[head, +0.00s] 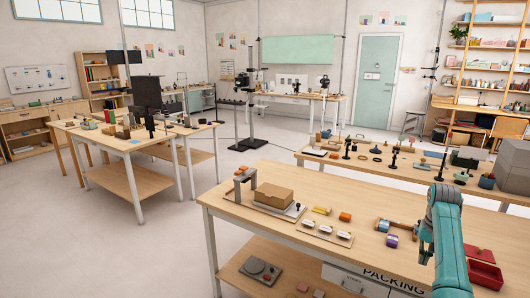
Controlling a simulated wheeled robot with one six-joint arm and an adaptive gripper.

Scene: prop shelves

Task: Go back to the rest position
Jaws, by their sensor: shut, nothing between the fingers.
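My teal arm (441,235) rises at the lower right in the head view, in front of the packing table (228,210). The arm covers part of the table's right side. Nothing is seen held by the arm.
Another table (310,158) with small props stands behind. Open floor (110,250) lies at left.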

